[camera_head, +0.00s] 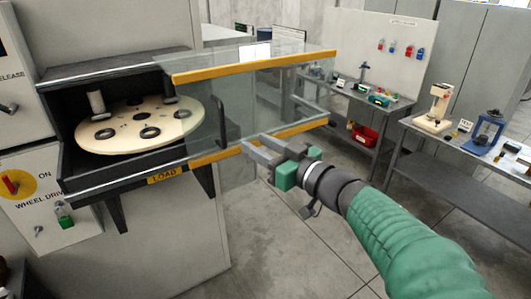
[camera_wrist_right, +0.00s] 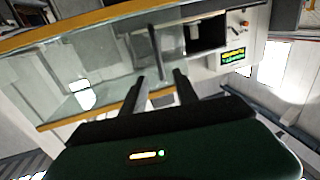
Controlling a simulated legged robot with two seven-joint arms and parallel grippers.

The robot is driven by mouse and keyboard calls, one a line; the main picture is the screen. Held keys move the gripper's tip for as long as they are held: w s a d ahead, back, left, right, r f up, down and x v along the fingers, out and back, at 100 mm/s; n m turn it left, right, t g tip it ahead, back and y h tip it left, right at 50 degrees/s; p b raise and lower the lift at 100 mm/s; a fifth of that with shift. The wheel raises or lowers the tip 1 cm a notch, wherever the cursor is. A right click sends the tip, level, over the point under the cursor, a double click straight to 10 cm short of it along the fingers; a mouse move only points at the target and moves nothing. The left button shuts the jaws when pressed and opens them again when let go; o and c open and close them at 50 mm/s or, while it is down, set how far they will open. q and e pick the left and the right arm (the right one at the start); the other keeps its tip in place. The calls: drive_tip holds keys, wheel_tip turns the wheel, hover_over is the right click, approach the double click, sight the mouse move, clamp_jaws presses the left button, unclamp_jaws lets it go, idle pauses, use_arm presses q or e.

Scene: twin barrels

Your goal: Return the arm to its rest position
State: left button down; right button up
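My right gripper (camera_head: 255,146) is in front of the clear sliding door (camera_head: 275,95) with yellow rails. Its two grey fingers point at the door and are apart, with nothing between them. The right wrist view shows the same open fingers (camera_wrist_right: 159,84). The dark upright door handle (camera_head: 220,119) stands just left of the fingertips, and a gap shows between them. My green right arm (camera_head: 405,240) reaches in from the lower right. My left gripper is not in view.
The door is slid right, exposing a cream round plate (camera_head: 140,123) with holes and two posts inside the dark housing. Benches (camera_head: 370,100) stand at right. Grey floor (camera_head: 290,240) is clear.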

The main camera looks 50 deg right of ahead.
drive_tip(key=shift+s+p, duration=0.35)
drive_tip(key=shift+s, duration=0.55)
drive_tip(key=shift+d, duration=0.1)
